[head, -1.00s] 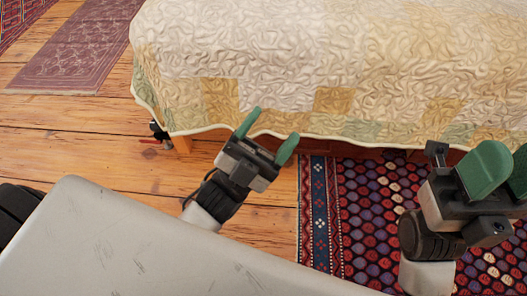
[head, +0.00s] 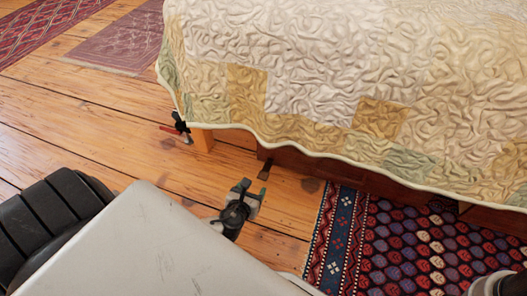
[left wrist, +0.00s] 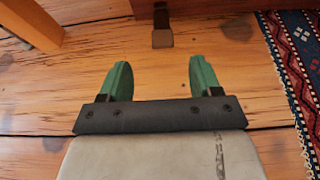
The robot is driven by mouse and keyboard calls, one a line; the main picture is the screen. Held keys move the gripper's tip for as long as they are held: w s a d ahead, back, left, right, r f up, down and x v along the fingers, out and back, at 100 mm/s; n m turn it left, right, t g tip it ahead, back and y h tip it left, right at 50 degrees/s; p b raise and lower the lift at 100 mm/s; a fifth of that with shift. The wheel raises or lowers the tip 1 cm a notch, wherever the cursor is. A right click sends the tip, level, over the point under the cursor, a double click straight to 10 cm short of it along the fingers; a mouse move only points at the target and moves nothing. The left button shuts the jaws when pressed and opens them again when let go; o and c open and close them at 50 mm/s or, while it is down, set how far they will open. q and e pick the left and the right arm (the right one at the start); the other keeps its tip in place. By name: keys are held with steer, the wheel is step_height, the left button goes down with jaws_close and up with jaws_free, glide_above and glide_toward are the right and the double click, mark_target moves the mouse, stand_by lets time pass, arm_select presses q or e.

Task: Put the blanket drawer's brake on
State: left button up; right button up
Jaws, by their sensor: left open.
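The blanket drawer (head: 340,172) is a reddish-brown wooden front low under the bed, partly hidden by the hanging quilt. A small dark lever with a brownish pad, which looks like its brake (head: 264,169), sticks out at the drawer's left end near the floor. The lever also shows in the left wrist view (left wrist: 162,38), at the top middle. My left gripper (head: 253,189) is open and empty, low over the floorboards. The lever lies ahead of the gap between its green fingers (left wrist: 159,75), apart from them. My right gripper is out of view.
The bed's quilt (head: 320,70) overhangs the drawer. A wooden bed leg (head: 203,139) stands to the left, with a black and red object (head: 178,130) beside it. A patterned rug (head: 400,240) lies at right. Bare floorboards (head: 110,120) are open at left.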

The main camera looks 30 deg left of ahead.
arm_select(q)
steer(key=b, duration=0.5)
glide_toward(267, 167)
steer(key=x, duration=0.4)
steer(key=shift+f, duration=0.2)
steer(key=shift+w+a+f+b, duration=0.1)
steer(key=shift+w+b, duration=0.2)
steer(key=shift+w, duration=0.25)
steer(key=shift+c, duration=0.5)
